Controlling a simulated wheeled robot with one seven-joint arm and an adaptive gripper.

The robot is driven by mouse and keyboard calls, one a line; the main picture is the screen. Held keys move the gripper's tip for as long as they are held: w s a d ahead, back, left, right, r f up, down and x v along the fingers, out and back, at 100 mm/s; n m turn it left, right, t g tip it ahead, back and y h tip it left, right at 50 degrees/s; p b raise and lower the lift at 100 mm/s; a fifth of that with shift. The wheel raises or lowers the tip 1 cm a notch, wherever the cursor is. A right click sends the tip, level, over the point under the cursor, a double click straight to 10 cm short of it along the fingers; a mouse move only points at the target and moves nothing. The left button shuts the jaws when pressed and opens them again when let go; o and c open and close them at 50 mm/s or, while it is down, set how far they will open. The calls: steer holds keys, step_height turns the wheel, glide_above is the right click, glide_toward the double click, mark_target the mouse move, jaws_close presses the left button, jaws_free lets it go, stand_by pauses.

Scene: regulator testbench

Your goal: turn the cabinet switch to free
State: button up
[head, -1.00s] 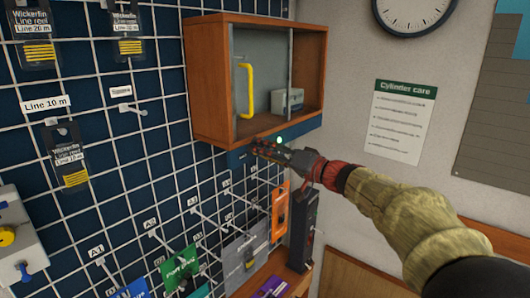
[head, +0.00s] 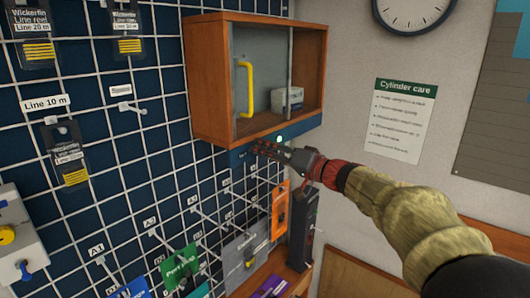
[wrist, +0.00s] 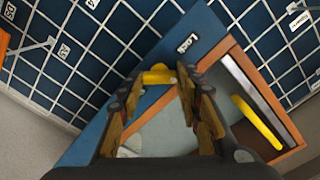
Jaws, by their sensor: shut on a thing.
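The wooden cabinet (head: 205,100) hangs on the grid wall, with a grey pane and a yellow handle (head: 246,90) at its front. A blue strip (head: 237,157) runs under it. The cabinet switch, a yellow knob (wrist: 158,76), sits on this strip in the wrist view. A "Lock" label (wrist: 187,46) is beside it; no "free" label can be read. My gripper (head: 262,149) is at the strip, and in the wrist view (wrist: 160,82) its fingers are shut on the knob from both sides. In the head view the fingers hide the knob.
A small green light (head: 279,139) shows just above my gripper. Below hang an orange package (head: 280,207) and several hooks with packets. A dark upright box (head: 303,230) stands below my wrist. A grey box (head: 287,99) is inside the cabinet.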

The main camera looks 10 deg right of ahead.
steer(key=shift+f+m+b, duration=0.15)
steer(key=shift+m+b, duration=0.25)
steer(key=shift+b, duration=0.1)
steer(key=m+b, duration=0.3)
steer(key=m, duration=1.4)
steer(key=shift+f, duration=0.2)
stand_by(0.3)
steer(key=o, duration=1.2)
steer(key=shift+c, duration=0.2)
